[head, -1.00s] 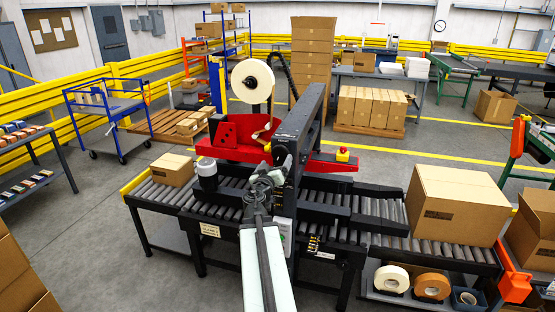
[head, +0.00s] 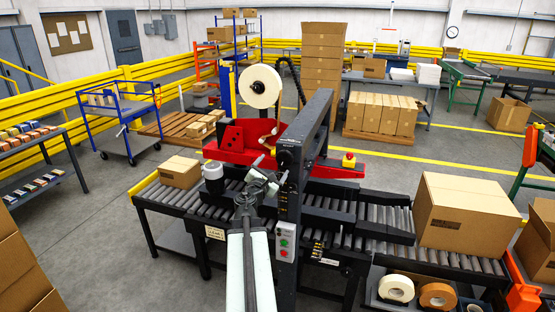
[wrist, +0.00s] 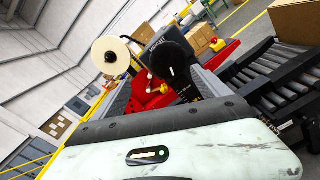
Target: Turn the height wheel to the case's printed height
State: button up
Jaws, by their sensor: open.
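A large brown case (head: 465,220) sits on the right rollers, with dark print on its front too small to read. A smaller case (head: 180,172) lies on the left rollers. The taping machine's dark column (head: 291,170) stands between them. My gripper (head: 262,178) is open and empty, just left of the column; its fingertips are small and partly lost against the dark machine. In the wrist view a black round part with a white mark (wrist: 171,60) stands ahead; it may be the height wheel. No wheel stands out clearly in the head view.
A panel with green and red buttons (head: 285,243) is on the column's front. The red tape head (head: 235,142) carries a white tape roll (head: 260,86). Tape rolls (head: 396,289) lie under the right conveyor.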

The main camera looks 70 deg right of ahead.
aim_at(284, 160)
jog(key=d, duration=0.3)
jog(key=s+d, duration=0.1)
jog(key=d, duration=0.4)
jog(key=shift+s+d, duration=0.25)
jog(key=shift+d, duration=0.1)
jog(key=shift+a, duration=0.1)
jog(key=c, duration=1.4)
jog(key=shift+m, duration=0.6)
jog(key=m, duration=0.2)
jog(key=shift+m, duration=0.4)
jog(key=m, duration=0.4)
jog(key=shift+m, duration=0.3)
jog(key=m, duration=0.4)
jog(key=shift+p, duration=0.3)
jog(key=shift+m, duration=2.3)
